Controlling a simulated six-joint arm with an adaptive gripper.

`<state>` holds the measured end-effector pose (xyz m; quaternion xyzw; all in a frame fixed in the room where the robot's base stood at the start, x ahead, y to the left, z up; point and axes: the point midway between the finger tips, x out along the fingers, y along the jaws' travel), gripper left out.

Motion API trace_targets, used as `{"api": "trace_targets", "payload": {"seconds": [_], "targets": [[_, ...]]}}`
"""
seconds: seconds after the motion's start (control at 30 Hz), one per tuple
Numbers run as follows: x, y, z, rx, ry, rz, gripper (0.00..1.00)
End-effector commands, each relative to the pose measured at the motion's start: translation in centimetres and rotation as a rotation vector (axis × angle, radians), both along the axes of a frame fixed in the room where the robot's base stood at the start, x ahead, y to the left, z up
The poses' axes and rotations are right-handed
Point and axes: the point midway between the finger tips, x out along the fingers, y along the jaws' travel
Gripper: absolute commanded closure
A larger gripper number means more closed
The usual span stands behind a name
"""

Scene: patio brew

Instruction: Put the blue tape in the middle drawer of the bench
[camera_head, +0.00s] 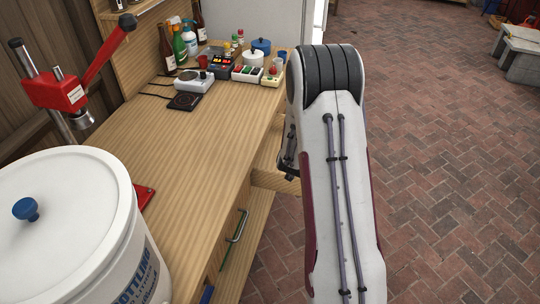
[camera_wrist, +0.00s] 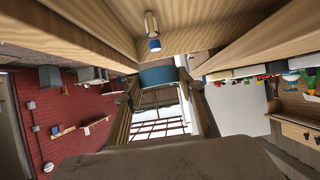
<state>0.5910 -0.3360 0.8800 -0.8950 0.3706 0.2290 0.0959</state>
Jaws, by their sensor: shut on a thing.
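The blue tape (camera_wrist: 158,76) shows in the wrist view, between the two fingers of my gripper (camera_wrist: 160,88), which is shut on it. In the head view my gripper (camera_head: 288,165) is mostly hidden behind my arm, beside the bench's right edge, and the tape cannot be seen. A wooden drawer (camera_head: 276,180) stands pulled out from the bench there, partly hidden by my arm. In the wrist view, pale wooden boards (camera_wrist: 232,40) lie close around the tape. Whether the tape is inside the drawer or above it, I cannot tell.
A small cylinder with a blue end (camera_wrist: 153,32) shows near the boards. The bench top (camera_head: 190,140) is clear in the middle, with bottles, a scale (camera_head: 194,82) and pots at the back. A white bucket (camera_head: 60,220) and red press (camera_head: 60,92) stand left. A drawer handle (camera_head: 238,225) sticks out nearer.

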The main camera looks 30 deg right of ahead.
Motion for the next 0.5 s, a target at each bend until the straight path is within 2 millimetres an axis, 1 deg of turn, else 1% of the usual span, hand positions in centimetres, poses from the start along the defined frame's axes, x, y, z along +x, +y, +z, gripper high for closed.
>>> {"api": "trace_targets", "payload": {"seconds": [0.03,0.1,0.2,0.5], "targets": [[0.0,0.0,-0.6,0.0,0.0,0.0,0.79],[0.0,0.0,-1.2,0.0,0.0,0.0,0.79],[0.0,0.0,-1.6,0.0,-0.001,0.001,0.79],[0.0,0.0,-1.8,-0.001,-0.002,0.001,0.79]]}}
